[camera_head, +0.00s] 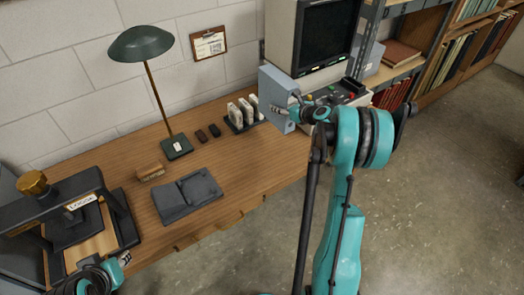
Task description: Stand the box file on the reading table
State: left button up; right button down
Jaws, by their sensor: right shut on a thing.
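The box file is a blue-grey upright box (274,97) near the right end of the wooden reading table (240,185), in front of the monitor. My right gripper (297,108) is shut on its right side, with the teal arm reaching in from the lower right. The box file stands nearly vertical; whether its bottom touches the table cannot be told. Part of my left arm, with teal and black parts, shows at the bottom left, and my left gripper (122,258) is only partly visible there, so its jaws cannot be made out.
A black press (75,225) is at left. A monitor (325,35) and shelves are at right.

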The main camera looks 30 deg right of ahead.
jog(key=s+a+f+b, duration=0.5)
jog(key=a+f+b, duration=0.1)
jog(key=a+f, duration=0.4)
jog(key=shift+a+f, duration=0.15)
jog(key=shift+f, duration=0.2)
jog(key=shift+f, duration=0.1)
jog(key=c, duration=0.7)
grip_release()
